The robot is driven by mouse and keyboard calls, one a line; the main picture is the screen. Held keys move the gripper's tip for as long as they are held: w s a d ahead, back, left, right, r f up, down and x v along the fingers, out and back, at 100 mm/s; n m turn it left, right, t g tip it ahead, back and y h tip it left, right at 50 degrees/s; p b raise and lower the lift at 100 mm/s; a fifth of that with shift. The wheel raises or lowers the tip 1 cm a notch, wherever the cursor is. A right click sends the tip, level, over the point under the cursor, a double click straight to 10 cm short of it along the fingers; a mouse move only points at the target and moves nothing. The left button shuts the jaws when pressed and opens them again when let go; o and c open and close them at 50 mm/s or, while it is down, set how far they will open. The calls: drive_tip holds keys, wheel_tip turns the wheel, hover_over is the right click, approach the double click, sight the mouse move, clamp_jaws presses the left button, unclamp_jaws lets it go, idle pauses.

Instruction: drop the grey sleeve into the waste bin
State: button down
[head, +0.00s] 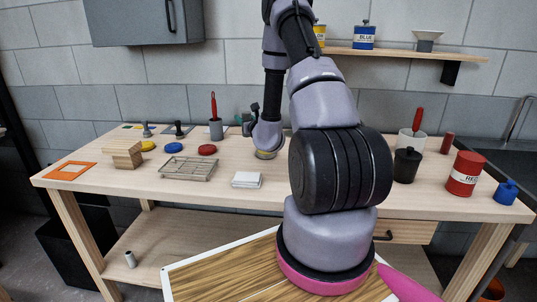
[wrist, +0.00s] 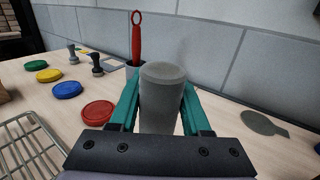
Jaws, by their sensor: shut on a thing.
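In the wrist view my gripper (wrist: 160,112) has its teal fingers shut on a grey cylinder, the grey sleeve (wrist: 162,90), which stands upright between them. In the head view my gripper (head: 247,118) is over the back middle of the workbench, partly hidden by my wrist; I cannot make out the sleeve there. A black open-looking box, seemingly the waste bin (head: 78,245), stands on the floor under the bench's left end, partly hidden by a bench leg. Its inside is not visible.
A grey cup with a red-handled tool (head: 215,125) stands left of my gripper. A wire rack (head: 188,168), wooden block (head: 123,153) and red disc (head: 207,149) lie on the bench (head: 110,190).

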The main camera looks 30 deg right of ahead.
drive_tip(key=shift+d+f, duration=0.25)
drive_tip(key=shift+f, duration=1.35)
drive_tip(key=shift+d+f, duration=0.25)
drive_tip(key=shift+f, duration=1.4)
drive_tip(key=shift+d+f, duration=0.25)
drive_tip(key=shift+f, duration=1.35)
drive_tip(key=shift+f, duration=0.15)
drive_tip(key=shift+c, duration=1.8)
unclamp_jaws()
